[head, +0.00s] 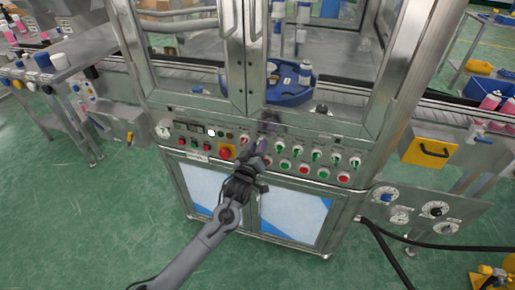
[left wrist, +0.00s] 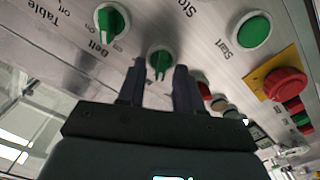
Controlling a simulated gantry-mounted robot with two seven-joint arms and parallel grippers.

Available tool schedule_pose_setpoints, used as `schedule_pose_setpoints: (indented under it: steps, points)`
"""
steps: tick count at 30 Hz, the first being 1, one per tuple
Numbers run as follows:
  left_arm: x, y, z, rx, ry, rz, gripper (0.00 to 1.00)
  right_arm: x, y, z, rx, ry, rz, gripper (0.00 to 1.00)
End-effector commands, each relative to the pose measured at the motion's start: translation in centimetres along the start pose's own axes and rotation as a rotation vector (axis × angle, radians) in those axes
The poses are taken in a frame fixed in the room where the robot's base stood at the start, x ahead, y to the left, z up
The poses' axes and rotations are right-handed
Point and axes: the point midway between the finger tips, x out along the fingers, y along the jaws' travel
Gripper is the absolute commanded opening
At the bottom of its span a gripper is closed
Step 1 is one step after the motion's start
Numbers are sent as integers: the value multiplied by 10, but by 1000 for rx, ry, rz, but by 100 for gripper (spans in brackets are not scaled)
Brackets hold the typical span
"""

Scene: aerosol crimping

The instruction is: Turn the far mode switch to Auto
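My left gripper (head: 262,143) is in front of the control panel (head: 205,142), its fingers covering part of it. In the left wrist view its two fingers (left wrist: 159,72) are apart, with a green rotary switch (left wrist: 160,60) just past and between the tips. I cannot tell whether they touch it. That switch's own label is not readable. A second green switch (left wrist: 110,21), near the words Belt and Table, is beside it. A row of green switches (head: 316,156) continues right on the panel in the head view. No Auto mark is readable. My right gripper is not in view.
A red emergency stop on a yellow plate (left wrist: 284,84) and a green Start button (left wrist: 254,31) sit close by. Red and green buttons (head: 304,169) line the panel below the switches. Glass doors with metal handles (head: 252,22) rise above. A side panel with dials (head: 436,209) is at right.

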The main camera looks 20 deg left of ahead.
Motion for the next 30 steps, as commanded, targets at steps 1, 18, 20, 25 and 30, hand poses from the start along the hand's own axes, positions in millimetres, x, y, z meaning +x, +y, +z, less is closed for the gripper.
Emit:
schedule_pose_setpoints:
  steps: [1,18,20,25,30]
  points:
    - [0,0,0,0,0,0,35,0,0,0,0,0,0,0]
    - [0,0,-1,5,0,0,0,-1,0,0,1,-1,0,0]
    - [0,1,-1,13,0,0,0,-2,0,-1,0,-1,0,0]
    - [0,2,-2,66,-1,-1,0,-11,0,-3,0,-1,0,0]
    - [0,4,-4,171,-1,-2,0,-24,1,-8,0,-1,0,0]
